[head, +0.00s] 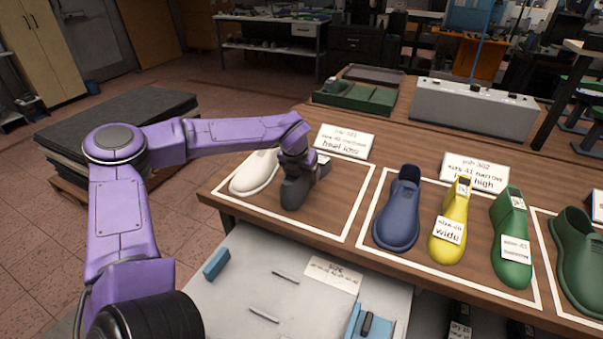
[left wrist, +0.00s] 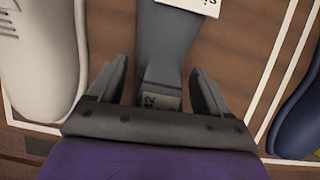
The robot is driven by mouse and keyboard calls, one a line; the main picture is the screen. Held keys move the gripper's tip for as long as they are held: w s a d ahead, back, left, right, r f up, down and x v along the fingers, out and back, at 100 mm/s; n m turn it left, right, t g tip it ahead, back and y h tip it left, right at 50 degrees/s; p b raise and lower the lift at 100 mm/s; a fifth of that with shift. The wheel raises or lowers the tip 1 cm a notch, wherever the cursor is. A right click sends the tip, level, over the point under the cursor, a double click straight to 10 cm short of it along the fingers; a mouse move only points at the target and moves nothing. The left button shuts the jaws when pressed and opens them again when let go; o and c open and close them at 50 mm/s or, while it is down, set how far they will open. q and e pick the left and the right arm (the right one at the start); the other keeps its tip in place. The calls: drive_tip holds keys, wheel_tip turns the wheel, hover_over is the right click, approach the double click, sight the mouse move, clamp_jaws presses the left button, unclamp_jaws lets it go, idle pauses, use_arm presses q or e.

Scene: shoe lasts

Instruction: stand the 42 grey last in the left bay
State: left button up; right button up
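In the left wrist view the grey last (left wrist: 166,50) runs away from my gripper. A small tag reading 42 shows on its near end and a white label on its far part. My left gripper (head: 299,168) is over its upper end. The fingers (left wrist: 157,88) are open on either side of it, with a gap visible on both sides. The gripper partly hides the last in the head view. My right gripper is not in view.
Job cards (head: 344,142) stand behind the bays. A green tray (head: 355,97) and a grey box (head: 470,107) are farther back. A pale surface (head: 300,290) with small tools lies in front, lower down.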

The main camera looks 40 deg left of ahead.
use_arm(q)
drive_tip(key=shift+o, duration=0.4)
drive_tip(key=shift+s+f, duration=0.1)
drive_tip(key=b+v, duration=0.1)
drive_tip(key=v, duration=0.9)
drive_tip(key=shift+d+r, duration=0.1)
drive_tip(key=shift+r, duration=0.25)
drive_tip(key=shift+r, duration=0.1)
